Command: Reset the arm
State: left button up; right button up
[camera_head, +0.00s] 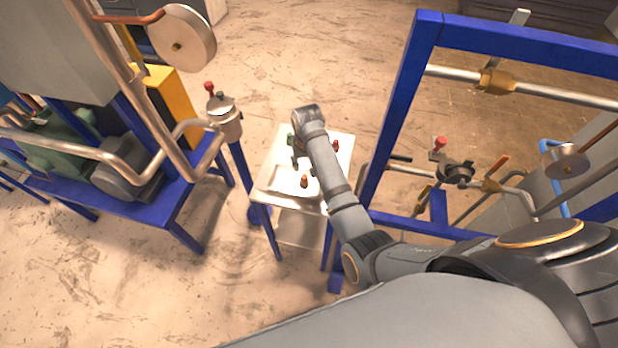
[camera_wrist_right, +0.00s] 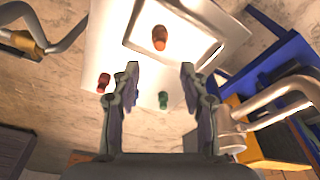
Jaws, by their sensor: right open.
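My right arm reaches out over a small white table (camera_head: 265,186). My right gripper (camera_wrist_right: 160,78) is open in the right wrist view, its two fingers apart with nothing between them. In the head view the gripper (camera_head: 299,160) is partly hidden by my own wrist and hangs above the table. My left arm and gripper are not in view.
An orange-brown piece (camera_wrist_right: 159,38) lies in a shallow tray (camera_wrist_right: 205,61) on the table. A red piece (camera_wrist_right: 103,82) and a green piece (camera_wrist_right: 163,100) are outside the tray. A blue frame (camera_head: 400,110) with pipes stands right, machinery (camera_head: 130,170) left.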

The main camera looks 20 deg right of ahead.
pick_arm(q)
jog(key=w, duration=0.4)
pick_arm(e)
jog(key=s+d+f, duration=0.2)
jog(key=s+d, duration=0.4)
jog(key=s, duration=0.4)
jog(key=s+d+r+n+t, duration=0.1)
jog(key=s+r, duration=0.1)
jog(key=s, duration=0.5)
jog(key=s+r+n+t, duration=0.1)
jog(key=s+r, duration=0.2)
jog(key=s, duration=0.4)
notch_tip(320, 180, down, 35)
jog(key=s+d+g+b, duration=0.2)
jog(key=d+b, duration=0.1)
jog(key=b, duration=0.5)
pick_arm(q)
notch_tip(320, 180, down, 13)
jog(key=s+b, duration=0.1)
jog(key=b, duration=0.4)
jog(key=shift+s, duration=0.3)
pick_arm(e)
jog(key=s+f+g, duration=0.1)
jog(key=s+f, duration=1.7)
jog(key=f, duration=0.3)
jog(key=shift+d, duration=0.45)
